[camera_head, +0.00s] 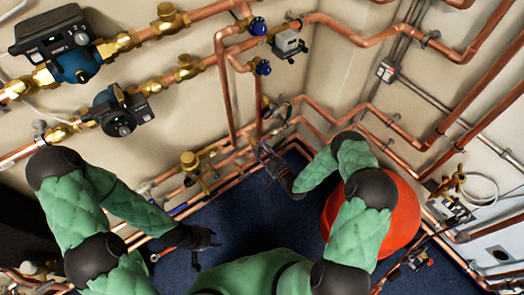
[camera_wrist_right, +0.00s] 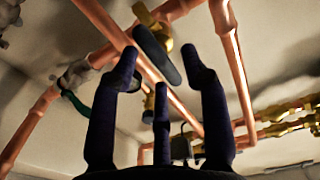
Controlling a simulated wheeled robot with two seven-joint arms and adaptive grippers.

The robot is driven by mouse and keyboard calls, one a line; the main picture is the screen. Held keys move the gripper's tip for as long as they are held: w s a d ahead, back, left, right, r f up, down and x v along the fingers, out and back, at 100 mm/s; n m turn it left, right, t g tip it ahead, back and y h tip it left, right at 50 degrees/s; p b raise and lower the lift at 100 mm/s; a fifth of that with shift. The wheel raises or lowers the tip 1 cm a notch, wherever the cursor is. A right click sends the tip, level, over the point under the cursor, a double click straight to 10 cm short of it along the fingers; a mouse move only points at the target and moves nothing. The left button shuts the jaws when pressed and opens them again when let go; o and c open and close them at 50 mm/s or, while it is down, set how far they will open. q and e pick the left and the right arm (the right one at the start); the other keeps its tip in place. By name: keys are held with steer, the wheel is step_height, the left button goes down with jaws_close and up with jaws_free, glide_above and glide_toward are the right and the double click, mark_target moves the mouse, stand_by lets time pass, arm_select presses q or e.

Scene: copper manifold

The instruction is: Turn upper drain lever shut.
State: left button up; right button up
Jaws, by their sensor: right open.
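In the right wrist view a dark elongated lever (camera_wrist_right: 157,55) sits on a brass valve (camera_wrist_right: 165,18) on the copper pipes. My right gripper (camera_wrist_right: 160,75) is open, its fingers around the view of this lever with no clear contact. The lever appears beyond and between the fingertips. In the head view my right gripper (camera_head: 265,153) is at the pipes in the corner, and it hides much of the valve there. A green lever (camera_wrist_right: 75,105) shows to the left in the wrist view. My left gripper (camera_head: 207,247) is open and empty above the blue floor.
Copper pipes run along both walls. A brass valve (camera_head: 192,163) stands between my arms. Blue knobs (camera_head: 263,67) sit above the right gripper. A red-orange round vessel (camera_head: 400,225) stands beside my right arm. The blue floor (camera_head: 255,215) is clear between the arms.

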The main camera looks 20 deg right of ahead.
jaws_close()
steer(key=shift+m, duration=0.4)
steer(key=shift+d+f+m, duration=0.1)
steer(key=shift+f+m, duration=0.1)
steer(key=shift+m, duration=2.75)
steer(key=shift+f+m, duration=0.15)
steer(key=shift+m, duration=2.75)
steer(key=shift+d+f+m, duration=0.1)
steer(key=shift+f+m, duration=0.1)
steer(key=shift+m, duration=2.75)
